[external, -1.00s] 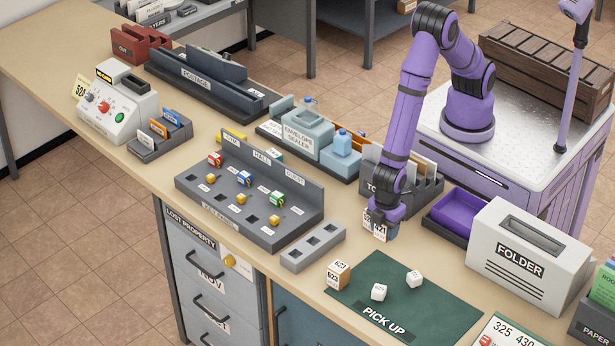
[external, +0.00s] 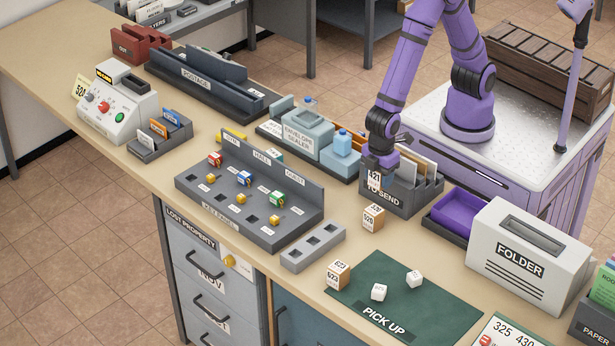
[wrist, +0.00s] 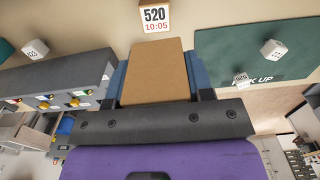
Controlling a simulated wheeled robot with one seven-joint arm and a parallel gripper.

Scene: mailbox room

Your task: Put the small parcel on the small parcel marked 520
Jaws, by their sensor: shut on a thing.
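My gripper (external: 376,164) is shut on a small brown parcel (external: 374,181) with a white label that seems to read 421. It holds the parcel in the air in front of the TO SEND rack. In the wrist view the held parcel (wrist: 155,70) shows as a plain brown face between the blue finger pads. The small parcel marked 520 (external: 373,218) stands on the table below the held one, apart from it. In the wrist view the 520 parcel (wrist: 154,16) shows at the top, beyond the held parcel, with 520 and 10:05 on its label.
The TO SEND rack (external: 408,196) stands just behind my gripper. A parcel marked 623 (external: 338,274) stands at the left edge of the green PICK UP mat (external: 440,300), which bears two white cubes. A grey block with holes (external: 313,247) lies left of the 520 parcel.

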